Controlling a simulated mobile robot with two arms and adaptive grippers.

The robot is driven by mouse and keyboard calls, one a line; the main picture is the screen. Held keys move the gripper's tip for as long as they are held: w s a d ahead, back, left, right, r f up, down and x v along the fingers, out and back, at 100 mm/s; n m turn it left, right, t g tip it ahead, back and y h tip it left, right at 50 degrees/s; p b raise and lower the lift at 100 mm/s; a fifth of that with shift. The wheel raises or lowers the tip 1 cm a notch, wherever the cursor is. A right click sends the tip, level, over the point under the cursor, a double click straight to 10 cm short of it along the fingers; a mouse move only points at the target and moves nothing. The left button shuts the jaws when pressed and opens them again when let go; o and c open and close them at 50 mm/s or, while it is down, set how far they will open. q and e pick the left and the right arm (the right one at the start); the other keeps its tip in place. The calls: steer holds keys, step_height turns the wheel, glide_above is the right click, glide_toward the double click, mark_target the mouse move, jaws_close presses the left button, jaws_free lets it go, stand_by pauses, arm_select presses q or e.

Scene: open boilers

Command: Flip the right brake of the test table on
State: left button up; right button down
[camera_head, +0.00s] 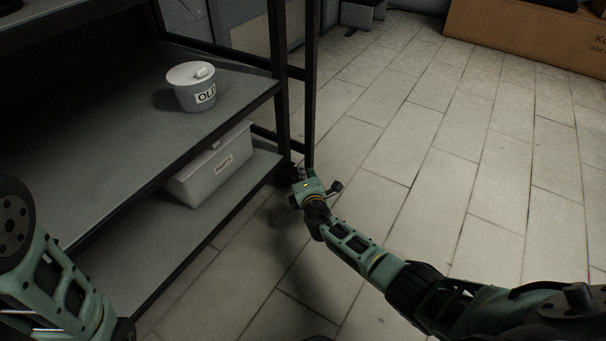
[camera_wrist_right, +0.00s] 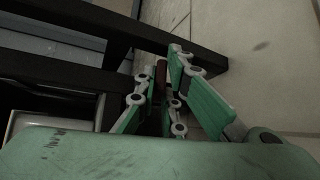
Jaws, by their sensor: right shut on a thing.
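The test table (camera_head: 228,107) is a black-framed table with grey shelves on the left of the head view. Its black frame also shows in the right wrist view (camera_wrist_right: 60,72). My right gripper (camera_head: 299,176) is low down at the foot of the table's right front leg. In the right wrist view the fingers of my right gripper (camera_wrist_right: 164,84) are closed around a small dark red piece (camera_wrist_right: 161,70), which looks like the right brake. The gripper hides most of it, and its on or off position cannot be made out. My left gripper is out of view.
A round lidded tub (camera_head: 191,88) stands on the upper shelf, and a white bin (camera_head: 212,170) sits on the lower one. A cardboard box (camera_head: 530,38) lies at the back right. The tiled floor (camera_head: 440,150) right of the table is clear.

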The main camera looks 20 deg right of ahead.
steer(key=shift+s+d+f+m+t+b, duration=0.15)
steer(key=shift+f+m+t+b, duration=0.75)
steer(key=shift+b, duration=2.95)
steer(key=shift+f+m+t, duration=0.55)
steer(key=shift+m+t, duration=0.25)
steer(key=shift+t, duration=0.2)
steer(key=c, duration=1.9)
jaws_free()
steer(key=shift+o, duration=0.2)
steer(key=shift+r, duration=0.1)
